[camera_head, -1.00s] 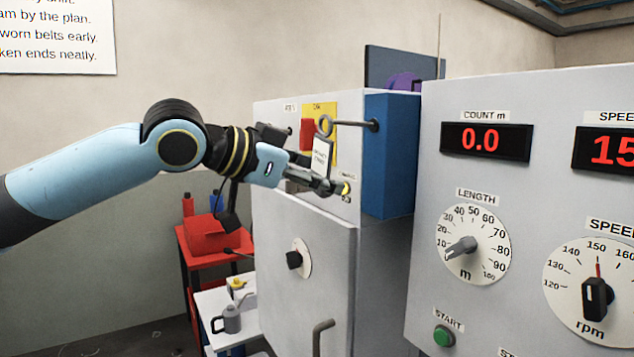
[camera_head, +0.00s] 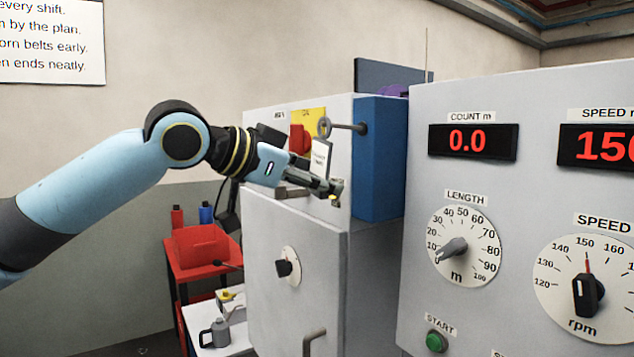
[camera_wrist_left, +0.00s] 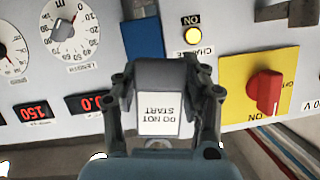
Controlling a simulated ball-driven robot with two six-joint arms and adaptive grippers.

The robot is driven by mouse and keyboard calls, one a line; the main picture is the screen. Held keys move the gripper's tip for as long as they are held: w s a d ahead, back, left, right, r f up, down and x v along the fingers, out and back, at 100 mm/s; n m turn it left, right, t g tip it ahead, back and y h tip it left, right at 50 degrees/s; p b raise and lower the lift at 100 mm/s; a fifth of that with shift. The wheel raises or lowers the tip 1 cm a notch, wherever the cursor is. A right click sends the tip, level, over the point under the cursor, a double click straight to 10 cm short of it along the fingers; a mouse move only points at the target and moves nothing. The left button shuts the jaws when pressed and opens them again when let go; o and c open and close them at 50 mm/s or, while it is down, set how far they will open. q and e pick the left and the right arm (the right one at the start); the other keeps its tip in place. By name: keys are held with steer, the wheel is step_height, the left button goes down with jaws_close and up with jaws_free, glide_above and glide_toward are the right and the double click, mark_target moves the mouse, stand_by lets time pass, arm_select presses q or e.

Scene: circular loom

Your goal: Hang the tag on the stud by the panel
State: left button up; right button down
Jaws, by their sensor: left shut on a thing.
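The tag is a white card reading "DO NOT START" (camera_wrist_left: 159,115) with a grey ring at its top. In the head view the tag (camera_head: 320,157) stands upright above the fingers of my left gripper (camera_head: 334,188), which is shut on it. A thin dark stud (camera_head: 346,126) sticks out leftward from the blue box (camera_head: 380,165). In the head view the tag's ring overlaps the stud's free end; I cannot tell whether it is around it or in front. In the wrist view the gripper hides part of the ring. My right gripper is not in view.
A red rotary switch (camera_wrist_left: 265,92) on a yellow plate is close beside my left gripper. A lit yellow lamp (camera_wrist_left: 193,36) is near the fingertips. The grey control panel (camera_head: 500,180) with dials stands to the right. A red cart (camera_head: 200,250) stands lower left.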

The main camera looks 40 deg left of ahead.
arm_select(q)
steer(key=shift+w, duration=0.3)
steer(key=shift+d, duration=0.1)
steer(key=shift+f, duration=0.25)
steer(key=o, duration=1.4)
steer(key=shift+p, duration=0.3)
